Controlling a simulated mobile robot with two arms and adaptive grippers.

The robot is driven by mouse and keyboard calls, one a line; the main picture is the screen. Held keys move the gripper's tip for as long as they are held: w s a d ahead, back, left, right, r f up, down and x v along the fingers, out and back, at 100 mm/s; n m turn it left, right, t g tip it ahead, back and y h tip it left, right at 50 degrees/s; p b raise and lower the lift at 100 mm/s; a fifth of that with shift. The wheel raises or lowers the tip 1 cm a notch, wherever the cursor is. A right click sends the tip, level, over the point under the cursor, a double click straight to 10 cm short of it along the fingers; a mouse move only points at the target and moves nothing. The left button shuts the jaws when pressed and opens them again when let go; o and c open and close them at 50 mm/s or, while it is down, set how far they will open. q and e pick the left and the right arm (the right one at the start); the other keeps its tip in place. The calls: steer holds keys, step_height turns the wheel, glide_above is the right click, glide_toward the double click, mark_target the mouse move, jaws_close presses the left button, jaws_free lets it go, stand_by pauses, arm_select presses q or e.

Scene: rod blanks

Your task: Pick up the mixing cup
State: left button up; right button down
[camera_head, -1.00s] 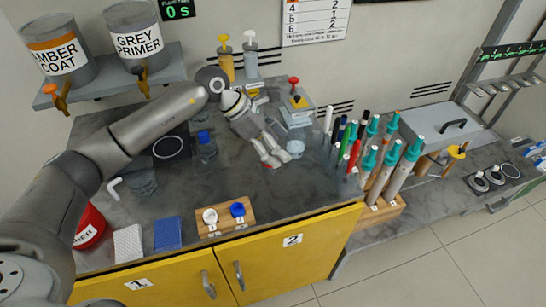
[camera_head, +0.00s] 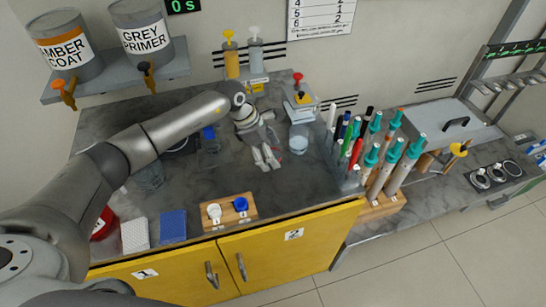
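A small clear cup (camera_head: 298,144), which looks like the mixing cup, stands on the worktop at the foot of a pale dispenser-like device (camera_head: 301,108). My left gripper (camera_head: 267,163) points down over the worktop, to the left of this cup and apart from it. Its two fingers are spread with nothing between them. A larger clear container (camera_head: 148,177) stands farther left, partly behind my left arm. My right gripper is not in view.
Several upright coloured rods (camera_head: 385,165) stand in a wooden rack to the right. A wooden block (camera_head: 229,214) with a white and a blue cap sits at the front edge. A blue-capped bottle (camera_head: 210,142) is left of my gripper.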

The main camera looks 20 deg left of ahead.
arm_select(q)
steer(key=shift+x, duration=0.85)
steer(key=c, duration=0.9)
steer(key=shift+o, duration=0.2)
steer(key=shift+r, duration=0.1)
steer(key=shift+r, duration=0.1)
